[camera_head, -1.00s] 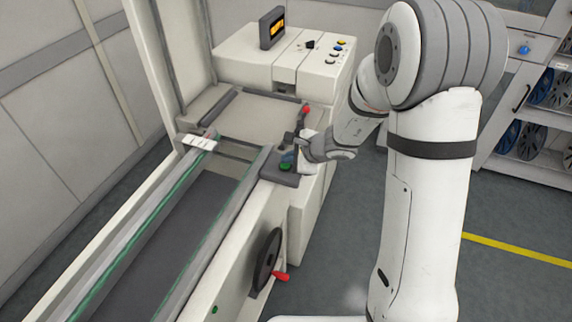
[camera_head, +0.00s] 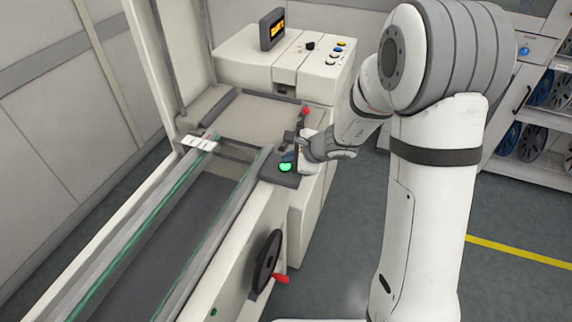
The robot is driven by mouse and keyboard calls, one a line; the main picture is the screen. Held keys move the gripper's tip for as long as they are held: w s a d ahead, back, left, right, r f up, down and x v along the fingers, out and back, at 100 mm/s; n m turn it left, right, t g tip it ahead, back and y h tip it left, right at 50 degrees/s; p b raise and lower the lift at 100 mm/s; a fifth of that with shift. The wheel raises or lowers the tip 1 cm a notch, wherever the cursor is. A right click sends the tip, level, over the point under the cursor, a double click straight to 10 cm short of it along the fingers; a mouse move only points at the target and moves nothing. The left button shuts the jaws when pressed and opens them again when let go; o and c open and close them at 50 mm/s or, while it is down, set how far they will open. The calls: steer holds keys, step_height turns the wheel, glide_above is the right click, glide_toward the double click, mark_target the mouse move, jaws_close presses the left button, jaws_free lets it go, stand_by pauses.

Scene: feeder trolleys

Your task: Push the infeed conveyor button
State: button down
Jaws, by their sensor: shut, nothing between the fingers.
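A small dark control box (camera_head: 272,175) sits at the end of the conveyor's right rail. A round green button (camera_head: 285,168) on its top glows bright green. My gripper (camera_head: 290,148) is shut and empty, just behind the green button in the picture. A small blue part (camera_head: 287,157) shows between the fingertips and the green button; whether the fingers touch it is too small to tell. The conveyor (camera_head: 205,225) has two long rails with green strips. No label on the button can be read.
A red knob (camera_head: 306,111) stands behind my gripper. A white machine housing (camera_head: 240,58) with a small display (camera_head: 271,28) and several buttons stands at the back. A dark handwheel (camera_head: 267,262) with a red handle is on the conveyor's side. Shelves with reels stand at the right.

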mark_target(289, 167)
steer(key=shift+r+p, duration=1.95)
steer(key=shift+r, duration=1.05)
steer(key=shift+r, duration=0.1)
steer(key=s+d+r+n+g, duration=0.2)
steer(key=s+d+r+n, duration=0.1)
steer(key=s+r+n, duration=0.75)
steer(key=s+d+r+n+h, duration=0.1)
steer(key=s+d+n+h, duration=0.5)
steer(key=s+d, duration=0.6)
steer(key=s+h, duration=0.1)
steer(key=s, duration=0.2)
steer(key=shift+s+d+r, duration=0.25)
steer(key=shift+d, duration=0.1)
